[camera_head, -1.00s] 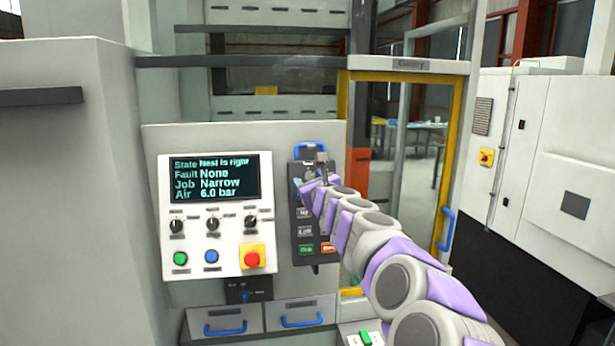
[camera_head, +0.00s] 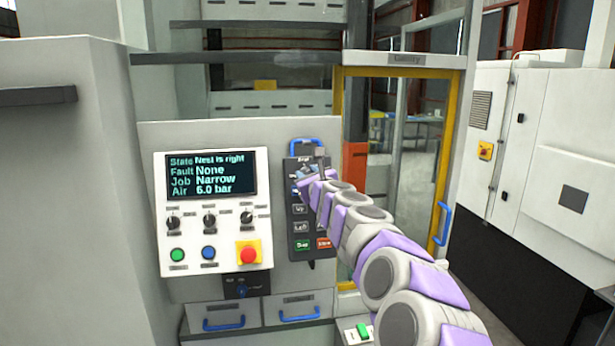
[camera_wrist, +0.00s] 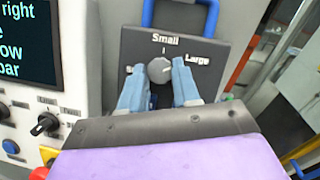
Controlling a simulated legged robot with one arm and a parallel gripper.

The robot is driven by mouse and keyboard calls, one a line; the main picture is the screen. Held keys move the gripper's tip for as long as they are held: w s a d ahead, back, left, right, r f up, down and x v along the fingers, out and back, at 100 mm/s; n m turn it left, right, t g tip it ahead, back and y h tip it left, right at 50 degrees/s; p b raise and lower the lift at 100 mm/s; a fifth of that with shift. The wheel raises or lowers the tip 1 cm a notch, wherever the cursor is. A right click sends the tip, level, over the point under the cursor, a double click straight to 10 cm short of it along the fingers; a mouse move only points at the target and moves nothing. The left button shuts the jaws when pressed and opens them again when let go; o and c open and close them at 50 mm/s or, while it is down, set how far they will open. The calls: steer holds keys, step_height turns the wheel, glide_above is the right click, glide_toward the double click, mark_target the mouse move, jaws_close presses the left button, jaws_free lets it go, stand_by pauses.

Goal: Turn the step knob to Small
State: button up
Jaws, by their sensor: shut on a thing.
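The step knob (camera_wrist: 160,70) is a round grey knob on a dark pendant panel (camera_wrist: 205,40). In the wrist view "Small" is printed above it and "Large" to its right; a label on its left is mostly hidden by a finger. A pale mark on the knob seems to lean right, toward "Large", but it is too small to be sure. My gripper (camera_wrist: 160,80) has its two blue fingers on either side of the knob and is shut on it. In the head view my gripper (camera_head: 311,180) covers the knob at the top of the pendant.
Left of the pendant is a white control panel (camera_head: 262,225) with a screen (camera_head: 211,175), small knobs and a red button (camera_head: 248,253). The screen reads "Nest is right", "None", "Narrow", "6.0 bar". Below are drawers (camera_head: 298,308) with blue handles. A yellow-framed door (camera_head: 450,150) stands to the right.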

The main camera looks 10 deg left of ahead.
steer(key=c, duration=0.3)
steer(key=shift+r+n, duration=0.1)
steer(key=shift+n, duration=0.3)
steer(key=n+g+p, duration=0.1)
steer(key=n+p, duration=0.1)
steer(key=n+y+p, duration=0.1)
steer(key=n+p, duration=0.1)
steer(key=n, duration=0.1)
steer(key=shift+d+r+g+y, duration=0.2)
steer(key=shift+g+y, duration=0.1)
steer(key=shift+g, duration=0.1)
steer(key=n+p, duration=0.1)
steer(key=n, duration=0.1)
steer(key=n+g+p, duration=0.1)
steer(key=n+p, duration=0.1)
steer(key=n, duration=0.1)
steer(key=shift+w+g+y, duration=0.1)
steer(key=shift+g+y, duration=0.2)
steer(key=shift+f+n+g+p, duration=0.1)
steer(key=shift+n+g+p, duration=0.75)
steer(key=shift+n, duration=0.65)
steer(key=shift+a, duration=0.1)
